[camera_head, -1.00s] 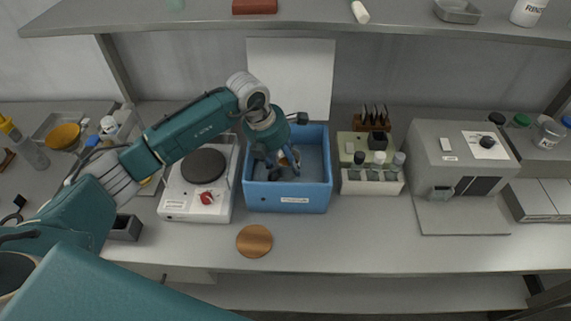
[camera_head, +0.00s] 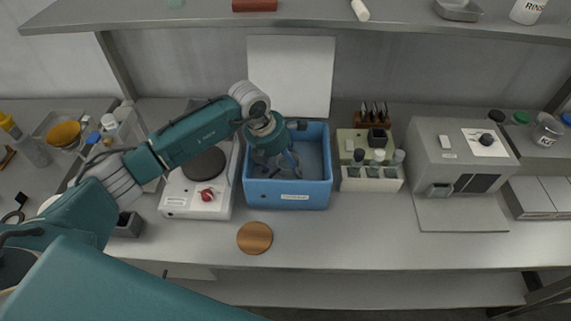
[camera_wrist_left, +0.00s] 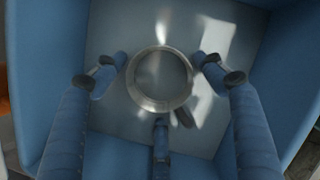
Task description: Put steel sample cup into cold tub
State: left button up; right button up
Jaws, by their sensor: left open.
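The cold tub is the blue open box (camera_head: 290,197) in the middle of the bench, with a label on its front. My left gripper (camera_head: 275,166) reaches down into its left half, fingers spread open. In the left wrist view, the steel sample cup (camera_wrist_left: 160,79) shows as a round metal rim from above, inside the blue tub walls (camera_wrist_left: 40,80). The open fingers stand around the cup, apart from it at the sides. In the head view the gripper hides the cup. My right gripper is out of view.
A hot plate (camera_head: 204,166) with a red knob stands left of the tub. A rack of dark- and pale-capped bottles (camera_head: 371,179) stands close on the right. A round wooden coaster (camera_head: 254,238) lies in front. A shelf (camera_head: 320,18) runs above.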

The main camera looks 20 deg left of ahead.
pick_arm(q)
jog(key=b+v, duration=0.4)
jog(key=v, duration=0.8)
jog(key=shift+r, duration=0.1)
dwell(0.6)
